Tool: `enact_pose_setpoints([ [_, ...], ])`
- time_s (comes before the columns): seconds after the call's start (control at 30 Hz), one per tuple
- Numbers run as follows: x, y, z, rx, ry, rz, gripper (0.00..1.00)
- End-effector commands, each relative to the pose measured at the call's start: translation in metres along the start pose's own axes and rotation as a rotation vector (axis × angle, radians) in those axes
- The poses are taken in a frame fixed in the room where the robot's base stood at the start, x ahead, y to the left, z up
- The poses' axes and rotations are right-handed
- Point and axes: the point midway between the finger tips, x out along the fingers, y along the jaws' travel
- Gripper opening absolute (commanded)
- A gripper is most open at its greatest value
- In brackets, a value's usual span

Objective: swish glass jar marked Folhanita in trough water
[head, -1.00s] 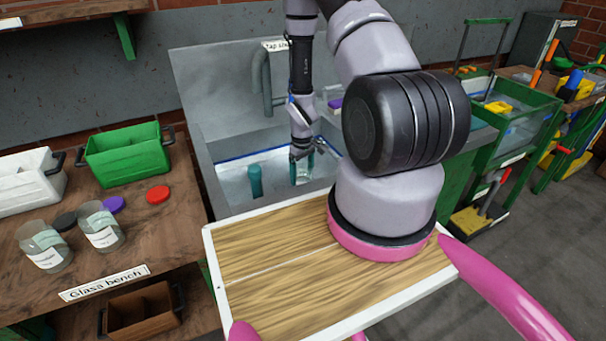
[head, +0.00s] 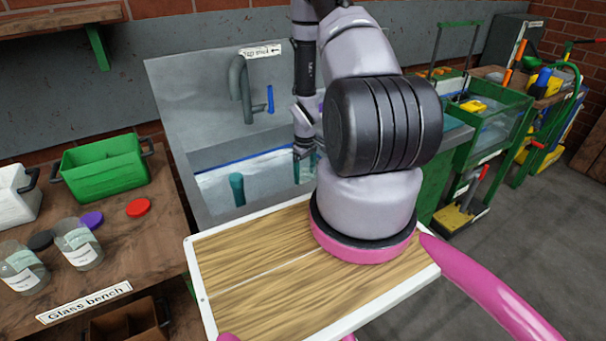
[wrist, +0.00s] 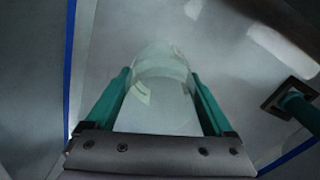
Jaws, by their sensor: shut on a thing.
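My gripper (head: 304,168) reaches down into the grey trough (head: 165,110) at the back and is partly hidden behind my arm in the head view. In the wrist view its two green fingers (wrist: 160,82) are closed on the sides of a clear glass jar (wrist: 165,75). A pale label patch shows on the jar, but I cannot read it. The trough holds pale water (head: 265,180) with a blue line along its far edge. I cannot tell how deep the jar sits in the water.
A green post (head: 237,188) stands in the trough left of my gripper; a tap (head: 238,80) rises behind. Left, the glass bench (head: 130,240) holds two labelled jars (head: 78,245) (head: 20,268), loose lids (head: 138,207) and a green bin (head: 105,170). Green racks (head: 480,140) stand right.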

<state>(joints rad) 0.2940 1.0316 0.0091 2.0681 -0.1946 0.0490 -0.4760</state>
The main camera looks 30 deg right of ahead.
Motion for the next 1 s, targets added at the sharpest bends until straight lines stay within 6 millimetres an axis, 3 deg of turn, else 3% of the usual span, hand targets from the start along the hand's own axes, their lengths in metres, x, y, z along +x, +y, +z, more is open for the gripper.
enact_pose_setpoints([
  [0.17,0.0,-0.01,-0.004,-0.003,0.0,0.0,0.17],
  [0.7,0.0,-0.07,-0.024,-0.002,0.001,0.0,0.17],
  [1.0,0.0,-0.076,-0.026,0.001,0.0,0.0,0.17],
])
